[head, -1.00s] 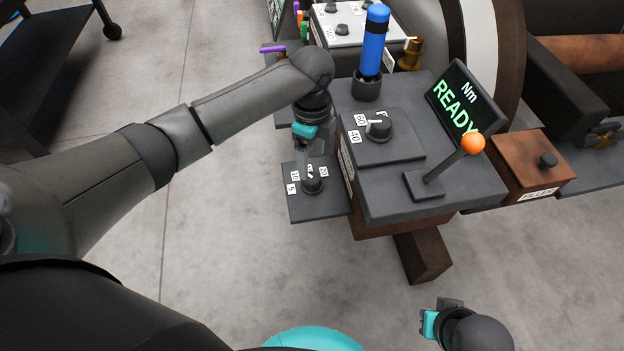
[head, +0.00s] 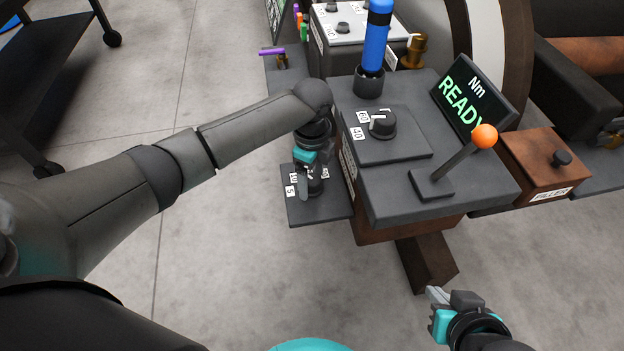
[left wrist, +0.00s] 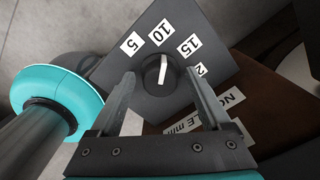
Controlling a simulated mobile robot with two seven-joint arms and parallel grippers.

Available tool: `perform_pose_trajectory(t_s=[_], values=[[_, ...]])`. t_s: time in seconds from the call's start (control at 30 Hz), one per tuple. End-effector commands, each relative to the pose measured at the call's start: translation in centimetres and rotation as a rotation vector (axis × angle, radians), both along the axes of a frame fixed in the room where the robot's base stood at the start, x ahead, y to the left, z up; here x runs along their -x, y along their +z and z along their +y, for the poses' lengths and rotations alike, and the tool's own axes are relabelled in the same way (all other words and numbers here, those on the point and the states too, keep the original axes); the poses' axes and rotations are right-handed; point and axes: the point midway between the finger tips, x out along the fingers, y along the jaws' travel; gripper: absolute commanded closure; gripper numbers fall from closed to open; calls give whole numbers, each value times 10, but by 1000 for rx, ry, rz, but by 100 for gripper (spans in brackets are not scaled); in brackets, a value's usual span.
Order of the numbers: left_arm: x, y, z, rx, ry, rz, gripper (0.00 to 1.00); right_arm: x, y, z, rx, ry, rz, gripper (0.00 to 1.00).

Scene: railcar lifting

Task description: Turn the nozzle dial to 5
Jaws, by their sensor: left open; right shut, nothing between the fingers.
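The nozzle dial (left wrist: 158,74) is a round black knob with a white pointer line on a dark plate (left wrist: 205,25). Labels 5 (left wrist: 132,43), 10 (left wrist: 160,32), 15 (left wrist: 190,46) and a partly hidden one run around it. The pointer line aims up near the 10, slightly toward the 15. My left gripper (left wrist: 160,80) is open, one finger on each side of the dial; I cannot tell whether they touch it. In the head view my left gripper (head: 306,183) covers much of the dial. My right gripper (head: 437,302) is shut and empty at lower right.
Beside the plate stands a grey console (head: 400,200) with another dial (head: 383,123), an orange-tipped lever (head: 484,136), a READY screen (head: 470,95) and a blue cylinder (head: 376,40). A brown FILLER box (head: 545,160) is at right. The floor left of the plate is clear.

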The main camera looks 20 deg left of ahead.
Motion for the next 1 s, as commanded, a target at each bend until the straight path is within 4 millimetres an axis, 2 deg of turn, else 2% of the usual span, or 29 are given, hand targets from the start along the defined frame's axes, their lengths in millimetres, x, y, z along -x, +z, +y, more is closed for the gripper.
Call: perform_pose_trajectory(t_s=[0.47, 1.0], values=[[0, -5, 0, 0, -1, 0, 19, -5, -1, 6, -19, 9, -43, 100], [0, -4, 0, 0, -1, 1, 78, -5, -1, 6, -19, 9, -42, 100]])
